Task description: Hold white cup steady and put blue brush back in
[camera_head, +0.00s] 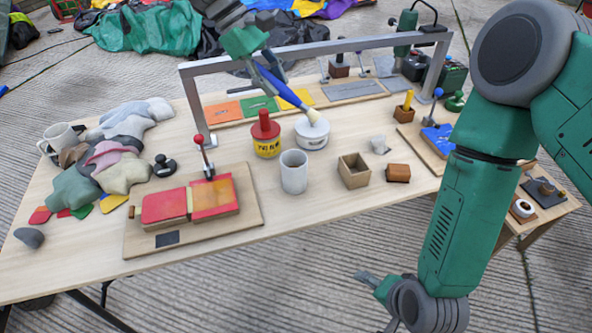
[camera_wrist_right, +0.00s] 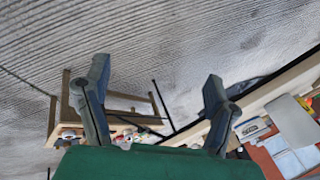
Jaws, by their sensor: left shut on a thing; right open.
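My left gripper (camera_head: 268,76) comes in from the top of the head view and is shut on the blue brush (camera_head: 284,88). The brush slants down to the right. Its pale bristles appear over or against a round white pot; contact is unclear. The white cup (camera_head: 294,172) stands upright on the table, nearer the front edge, apart from the brush and both grippers. My right gripper (camera_head: 370,283) is low, in front of the table edge. In the right wrist view it is open and empty (camera_wrist_right: 157,78).
The white pot (camera_head: 311,136) and a yellow-red pot (camera_head: 266,136) stand behind the cup. A wooden box (camera_head: 354,171) is to its right, and a red press board (camera_head: 190,205) to its left. A grey metal frame (camera_head: 315,50) spans the table's back.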

